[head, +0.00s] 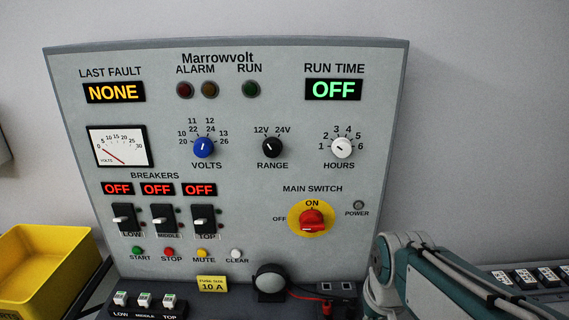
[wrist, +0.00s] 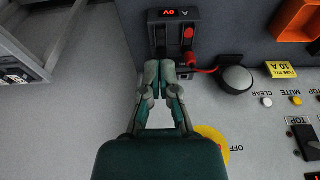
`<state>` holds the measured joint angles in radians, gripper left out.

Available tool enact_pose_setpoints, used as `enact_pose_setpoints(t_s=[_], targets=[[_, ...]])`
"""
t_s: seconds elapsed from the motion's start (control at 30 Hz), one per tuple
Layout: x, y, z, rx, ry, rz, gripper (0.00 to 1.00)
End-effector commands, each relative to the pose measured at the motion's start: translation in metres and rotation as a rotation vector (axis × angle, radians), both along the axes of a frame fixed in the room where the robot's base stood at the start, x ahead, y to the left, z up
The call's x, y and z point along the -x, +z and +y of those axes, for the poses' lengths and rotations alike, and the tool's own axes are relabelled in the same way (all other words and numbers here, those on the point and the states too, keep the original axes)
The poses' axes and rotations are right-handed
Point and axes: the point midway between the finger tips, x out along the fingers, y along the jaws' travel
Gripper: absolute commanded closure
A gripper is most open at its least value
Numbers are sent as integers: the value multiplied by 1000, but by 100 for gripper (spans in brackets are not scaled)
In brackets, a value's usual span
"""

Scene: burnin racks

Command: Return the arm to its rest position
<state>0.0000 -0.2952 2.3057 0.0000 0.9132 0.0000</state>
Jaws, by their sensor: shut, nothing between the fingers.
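My arm shows at the lower right of the head view; my gripper is out of that frame. In the wrist view my gripper (wrist: 165,75) is shut with its fingertips together and nothing between them. It hangs in front of the panel (head: 270,120), near a small meter box (wrist: 175,25) with red digits and a red plug lead. The red main switch (head: 312,220) sits on a yellow disc. That disc (wrist: 212,140) is partly hidden behind my gripper in the wrist view. The breaker displays, the run time display and the fault display read OFF, OFF and NONE.
A yellow bin (head: 50,265) stands at the lower left. A round dark knob (head: 270,283) sticks out below the panel and shows beside my gripper in the wrist view (wrist: 236,79). Low, middle and top fuses (head: 145,300) sit at the front left. Bare wall lies right of the panel.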

Motion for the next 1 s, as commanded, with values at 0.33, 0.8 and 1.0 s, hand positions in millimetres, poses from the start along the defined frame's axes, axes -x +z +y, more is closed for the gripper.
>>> enact_pose_setpoints(t_s=[0.33, 0.8, 1.0], targets=[[51, 33, 0, 0, 0, -171, 100], [83, 43, 0, 0, 0, -274, 100], [82, 43, 0, 0, 0, -274, 100]])
